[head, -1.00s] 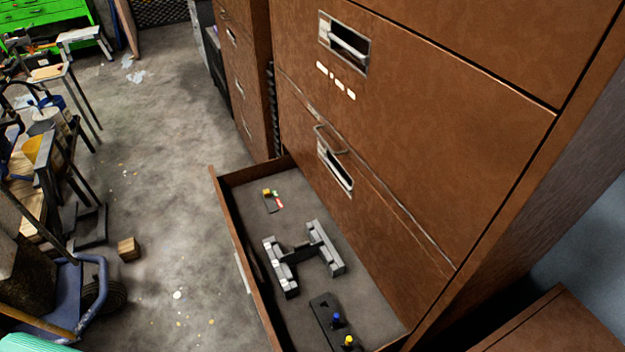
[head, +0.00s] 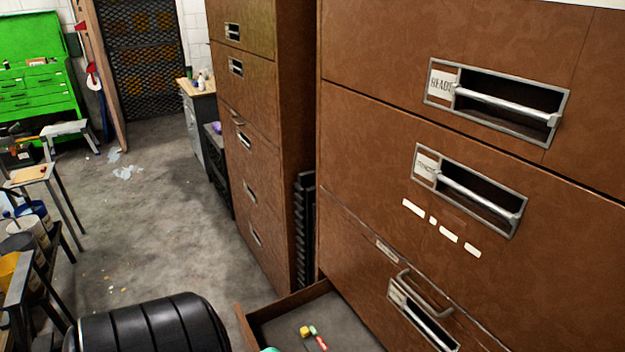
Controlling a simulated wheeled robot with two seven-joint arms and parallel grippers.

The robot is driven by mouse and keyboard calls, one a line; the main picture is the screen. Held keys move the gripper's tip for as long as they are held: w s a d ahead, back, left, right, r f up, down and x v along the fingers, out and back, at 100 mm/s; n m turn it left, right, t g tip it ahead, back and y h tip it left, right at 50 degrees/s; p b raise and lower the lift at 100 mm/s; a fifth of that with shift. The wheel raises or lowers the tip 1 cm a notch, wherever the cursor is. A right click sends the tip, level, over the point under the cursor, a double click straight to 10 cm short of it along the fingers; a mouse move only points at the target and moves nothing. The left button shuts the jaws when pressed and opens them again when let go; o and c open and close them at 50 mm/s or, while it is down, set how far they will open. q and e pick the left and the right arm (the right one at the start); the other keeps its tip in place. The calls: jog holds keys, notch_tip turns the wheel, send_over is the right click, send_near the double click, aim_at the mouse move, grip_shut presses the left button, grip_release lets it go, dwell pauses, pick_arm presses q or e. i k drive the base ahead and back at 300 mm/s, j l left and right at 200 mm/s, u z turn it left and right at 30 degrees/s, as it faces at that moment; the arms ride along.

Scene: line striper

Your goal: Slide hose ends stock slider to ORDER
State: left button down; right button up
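The open drawer (head: 272,305) juts out at the bottom of the head view, and only its far end shows. On its grey floor lies a small slider with a yellow knob (head: 305,331) beside a strip with green and red parts (head: 318,338). The yellow knob sits at the strip's left end, by the green part. Any lettering on it is too small to read. The rest of the drawer's contents is below the frame.
A tall brown cabinet (head: 378,130) with handled drawers rises above the open drawer. Another brown cabinet (head: 262,150) stands behind it. Sawhorses, buckets and a green tool chest (head: 35,85) stand farther left.

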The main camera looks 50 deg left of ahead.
aim_at(305, 331)
jog(key=j, duration=0.5)
jog(key=k+j, duration=0.15)
jog(key=j, duration=0.8)
jog(key=k+z, duration=0.05)
